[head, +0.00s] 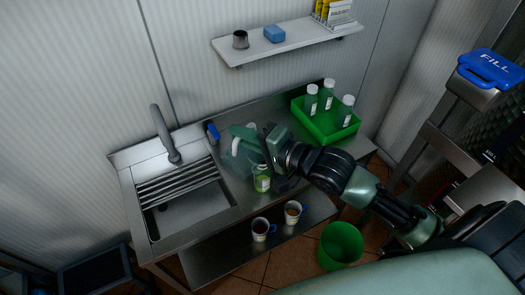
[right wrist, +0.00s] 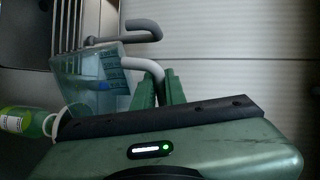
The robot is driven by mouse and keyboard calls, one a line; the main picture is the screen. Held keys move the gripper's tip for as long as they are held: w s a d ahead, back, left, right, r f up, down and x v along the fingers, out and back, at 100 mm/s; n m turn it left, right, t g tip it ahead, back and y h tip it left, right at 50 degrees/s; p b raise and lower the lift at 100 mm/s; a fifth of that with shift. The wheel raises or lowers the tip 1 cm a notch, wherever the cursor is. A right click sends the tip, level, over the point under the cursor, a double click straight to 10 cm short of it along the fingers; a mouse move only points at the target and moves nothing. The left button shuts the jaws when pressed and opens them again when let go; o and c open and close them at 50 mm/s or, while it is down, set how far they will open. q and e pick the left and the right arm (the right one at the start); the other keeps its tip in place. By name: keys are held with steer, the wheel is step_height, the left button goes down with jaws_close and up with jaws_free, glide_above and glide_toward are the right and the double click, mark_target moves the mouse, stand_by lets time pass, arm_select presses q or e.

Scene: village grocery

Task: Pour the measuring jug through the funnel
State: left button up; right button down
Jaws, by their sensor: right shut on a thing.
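My right gripper (head: 252,137) is shut on the grey handle of the clear bluish measuring jug (right wrist: 92,75), over the steel counter. In the head view the jug (head: 236,158) shows partly behind the gripper; its tilt and liquid level are unclear. A bottle with a green label (head: 262,181) stands on the counter just in front of the jug. In the right wrist view the bottle (right wrist: 18,122) is at the left edge, and a pale rim at its neck looks like the funnel (right wrist: 57,124). No stream of liquid is visible. My left gripper is not in view.
A sink (head: 185,212) with a tap (head: 164,133) is at left. A green crate (head: 322,127) holds several white-capped bottles at the counter's back right. Two mugs (head: 262,229) (head: 292,212) are on the lower shelf. A green bin (head: 341,243) stands on the floor.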

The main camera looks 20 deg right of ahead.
steer(key=s+a+f+n+t+h+b, duration=0.1)
steer(key=s+a+f+n+b, duration=0.3)
steer(key=f+b, duration=0.5)
steer(key=s+a+f+n+t+h+b, duration=0.1)
steer(key=s+a+f+n+t+b, duration=0.1)
steer(key=a+f+n+b, duration=0.7)
steer(key=shift+s+f+n+b, duration=0.5)
steer(key=shift+s+n+b, duration=0.15)
steer(key=shift+s+n, duration=0.3)
steer(key=shift+w, duration=0.1)
stand_by(0.3)
